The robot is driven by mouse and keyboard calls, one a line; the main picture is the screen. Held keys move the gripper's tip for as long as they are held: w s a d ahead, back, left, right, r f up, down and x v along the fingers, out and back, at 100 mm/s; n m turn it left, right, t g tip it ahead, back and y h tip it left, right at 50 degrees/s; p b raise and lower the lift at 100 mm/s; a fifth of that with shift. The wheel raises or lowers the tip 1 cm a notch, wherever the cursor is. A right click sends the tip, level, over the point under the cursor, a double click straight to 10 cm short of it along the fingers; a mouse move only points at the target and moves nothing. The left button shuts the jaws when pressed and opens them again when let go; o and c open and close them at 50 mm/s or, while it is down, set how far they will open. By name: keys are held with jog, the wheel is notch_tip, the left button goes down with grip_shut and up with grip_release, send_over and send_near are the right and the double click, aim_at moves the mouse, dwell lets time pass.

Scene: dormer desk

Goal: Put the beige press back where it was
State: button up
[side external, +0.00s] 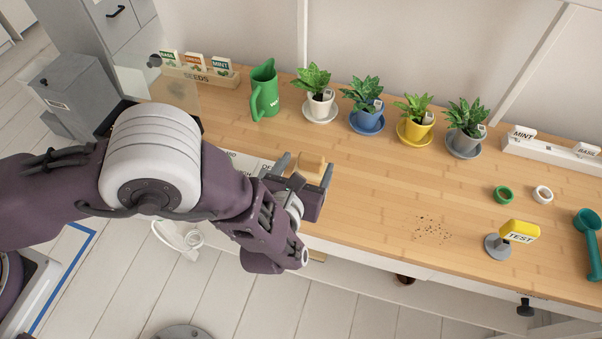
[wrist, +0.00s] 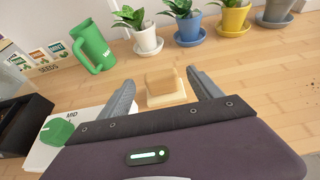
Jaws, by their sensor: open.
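The beige press (wrist: 163,88) is a wooden block on a wider, paler base, standing on the wooden desk. In the wrist view it sits between the two fingers of my gripper (wrist: 160,76), with a gap visible on each side. My gripper is open. In the side external view my gripper (side external: 308,162) is near the front edge of the desk, and the top of the press (side external: 312,165) shows between its fingers. The lower part of the press is hidden there by my gripper.
A lettered white board (side external: 245,161) lies left of my gripper, with a green disc (wrist: 57,132) on it. A green jug (side external: 264,90) and several potted plants stand behind. A yellow TEST stamp (side external: 519,231) and dark crumbs (side external: 431,229) are right; desk between is clear.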

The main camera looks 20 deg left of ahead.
jog(key=v, duration=0.5)
jog(key=shift+w, duration=0.1)
jog(key=s+a+r+n+g+y, duration=0.1)
jog(key=a+r+n+g+y, duration=0.3)
jog(key=a+r+n, duration=0.8)
jog(key=s+a+r+n+g+y, duration=0.1)
jog(key=a+r+n+g+y, duration=0.2)
jog(key=a+r+n, duration=0.85)
jog(key=s+a+r+n+g+h, duration=0.2)
jog(key=s+a+n+g, duration=0.1)
jog(key=s+a, duration=0.75)
jog(key=s+d+r+n+t+h, duration=0.2)
jog(key=s+d+r+n+h, duration=0.1)
jog(key=s+n, duration=0.6)
jog(key=shift+d+h, duration=0.7)
jog(key=shift+h, duration=0.3)
